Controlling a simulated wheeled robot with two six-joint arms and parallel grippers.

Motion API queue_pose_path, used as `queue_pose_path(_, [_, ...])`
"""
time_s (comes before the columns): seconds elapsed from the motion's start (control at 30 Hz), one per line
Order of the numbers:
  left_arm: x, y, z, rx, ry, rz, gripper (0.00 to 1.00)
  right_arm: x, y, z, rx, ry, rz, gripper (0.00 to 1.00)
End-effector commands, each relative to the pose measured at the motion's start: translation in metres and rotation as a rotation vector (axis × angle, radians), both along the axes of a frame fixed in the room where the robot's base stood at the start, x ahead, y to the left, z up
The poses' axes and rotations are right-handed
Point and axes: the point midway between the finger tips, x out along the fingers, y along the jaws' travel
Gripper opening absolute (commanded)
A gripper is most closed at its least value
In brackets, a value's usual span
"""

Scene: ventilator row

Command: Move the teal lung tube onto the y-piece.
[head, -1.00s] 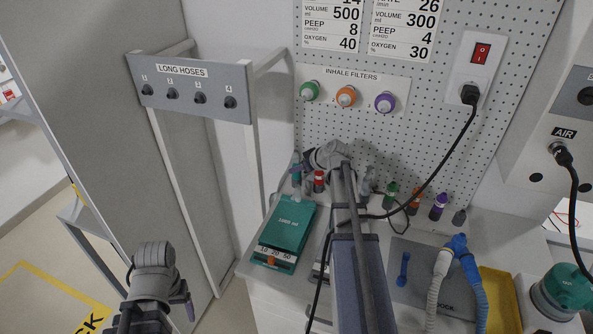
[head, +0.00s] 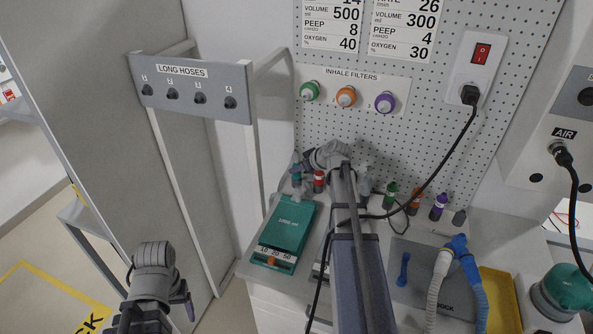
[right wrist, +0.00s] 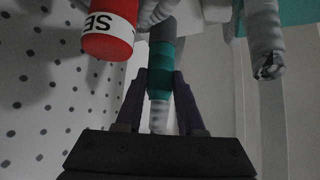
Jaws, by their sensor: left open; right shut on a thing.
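The teal lung tube (right wrist: 160,68), a teal sleeve with a dark collar and a pale ribbed hose, sits between the fingers of my right gripper (right wrist: 160,95), which is shut on it. In the head view a small teal end (head: 297,173) shows beside my right wrist; I cannot tell if it is the same tube. My right fingers are hidden there. The blue y-piece (head: 458,244) lies at the right of the bench, apart from my right gripper, with a grey and a blue hose on it. My left gripper (head: 184,298) is open and empty, low at the left.
A red-capped piece (head: 319,181) with a white label stands close by my right gripper and also shows in the right wrist view (right wrist: 108,35). The teal bag (head: 287,228) lies left of my right arm. Green, orange and purple pieces (head: 439,206) stand along the pegboard. A black cable crosses the bench.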

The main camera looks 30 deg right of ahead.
Motion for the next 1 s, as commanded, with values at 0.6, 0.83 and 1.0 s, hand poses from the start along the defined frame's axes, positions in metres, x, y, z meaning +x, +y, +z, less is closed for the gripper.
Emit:
queue_pose_path(0.6, [0.000,0.000,0.016,0.000,0.000,0.000,0.73,0.000,0.000,0.017,0.000,-0.002,-0.001,0.00])
queue_pose_path(0.83, [0.000,0.000,0.025,0.000,0.000,0.000,0.73,0.000,0.000,0.025,0.000,-0.002,-0.001,0.00])
queue_pose_path(1.0, [0.000,0.000,0.031,0.000,0.000,0.000,0.73,0.000,0.000,0.032,0.000,-0.002,-0.001,0.00])
